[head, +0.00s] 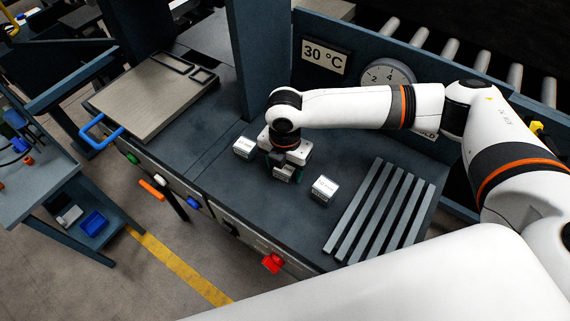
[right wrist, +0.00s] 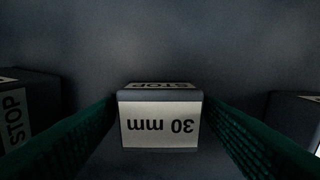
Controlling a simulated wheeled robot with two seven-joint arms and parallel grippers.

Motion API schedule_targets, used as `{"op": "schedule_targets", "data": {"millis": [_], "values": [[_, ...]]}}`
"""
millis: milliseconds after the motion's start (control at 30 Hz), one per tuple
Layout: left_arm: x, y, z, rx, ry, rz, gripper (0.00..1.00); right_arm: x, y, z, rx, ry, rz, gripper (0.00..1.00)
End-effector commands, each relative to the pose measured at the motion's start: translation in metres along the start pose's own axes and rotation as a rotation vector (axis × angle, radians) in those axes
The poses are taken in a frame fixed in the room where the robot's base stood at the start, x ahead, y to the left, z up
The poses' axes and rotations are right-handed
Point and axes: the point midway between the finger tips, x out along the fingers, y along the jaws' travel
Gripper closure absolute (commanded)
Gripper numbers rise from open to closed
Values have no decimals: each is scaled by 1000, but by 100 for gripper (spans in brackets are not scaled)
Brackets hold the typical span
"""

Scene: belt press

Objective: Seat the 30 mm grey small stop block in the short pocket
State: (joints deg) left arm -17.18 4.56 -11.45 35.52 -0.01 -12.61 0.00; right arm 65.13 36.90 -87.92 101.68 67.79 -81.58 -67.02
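The 30 mm grey small stop block (right wrist: 160,123) is between the green fingers of my right gripper (right wrist: 160,112) in the right wrist view. Its white label reads "30 mm" upside down, and no gap shows between fingers and block sides. In the head view my right gripper (head: 284,170) points down at the dark bench and mostly hides this block. The short pocket (head: 203,76) is the smaller dark-framed opening at the far right corner of the pale press plate (head: 140,103); a longer pocket (head: 172,62) is beside it. My left gripper is not in view.
Two other white-labelled blocks stand on the bench, one to the left (head: 244,148) and one to the right (head: 324,190) of my right gripper. A slatted grey rack (head: 380,212) lies at right. A blue post (head: 258,60) rises behind. Bench between gripper and plate is largely clear.

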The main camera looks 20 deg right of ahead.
Motion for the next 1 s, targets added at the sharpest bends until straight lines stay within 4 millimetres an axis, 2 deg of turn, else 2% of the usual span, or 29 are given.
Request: {"op": "schedule_targets", "data": {"millis": [300,467,600,733,800,1000], "values": [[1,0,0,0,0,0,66,0,0,0,0,0,0,33],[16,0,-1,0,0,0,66,4,0,-1,1,2,-2,33],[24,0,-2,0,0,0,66,-24,-1,-1,0,2,-6,33],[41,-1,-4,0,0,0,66,-53,-1,-2,-1,2,-7,33],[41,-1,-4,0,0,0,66,-71,-1,-2,0,2,-6,33],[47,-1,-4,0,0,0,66,-106,-1,-2,1,1,-4,33]]}}
